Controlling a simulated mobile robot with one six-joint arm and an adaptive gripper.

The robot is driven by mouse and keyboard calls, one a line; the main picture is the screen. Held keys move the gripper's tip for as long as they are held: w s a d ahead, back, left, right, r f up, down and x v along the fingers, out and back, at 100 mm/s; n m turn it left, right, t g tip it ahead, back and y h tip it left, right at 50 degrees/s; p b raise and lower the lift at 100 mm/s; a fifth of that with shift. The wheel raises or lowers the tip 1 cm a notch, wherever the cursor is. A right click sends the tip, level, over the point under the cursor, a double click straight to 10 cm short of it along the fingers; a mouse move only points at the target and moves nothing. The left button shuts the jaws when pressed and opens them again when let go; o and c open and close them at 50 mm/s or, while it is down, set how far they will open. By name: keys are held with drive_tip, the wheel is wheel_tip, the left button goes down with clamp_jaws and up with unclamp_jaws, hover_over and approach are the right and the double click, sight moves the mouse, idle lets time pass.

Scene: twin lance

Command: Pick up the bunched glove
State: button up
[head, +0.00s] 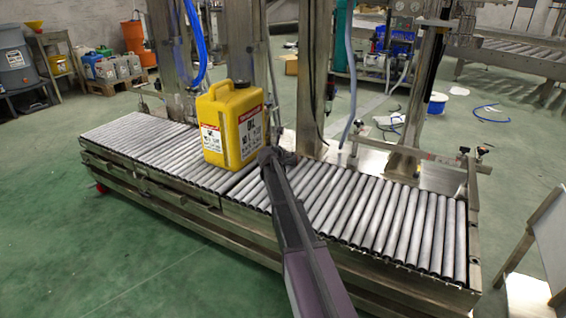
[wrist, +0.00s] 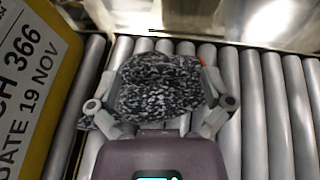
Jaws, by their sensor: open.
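The bunched glove (wrist: 160,85) is a black, grey and white speckled knit bundle with a small orange bit at its upper right. In the wrist view it lies on the metal rollers. My gripper (wrist: 160,90) is open, with one finger on each side of the glove. The fingers are close to its edges; I cannot tell whether they touch it. In the head view my gripper (head: 276,156) is over the rollers, just right of the yellow jerrycan, and I cannot make out the glove there.
The yellow jerrycan (head: 233,125) stands upright on the roller conveyor (head: 400,220), close to my gripper's left; its label side (wrist: 30,70) fills the wrist view's left edge. Steel posts (head: 312,80) rise behind the conveyor. Rollers to the right are clear.

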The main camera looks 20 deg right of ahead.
drive_tip(key=shift+w+d+f, duration=0.2)
drive_tip(key=shift+w+d, duration=0.15)
drive_tip(key=shift+w, duration=0.1)
drive_tip(key=c, duration=1)
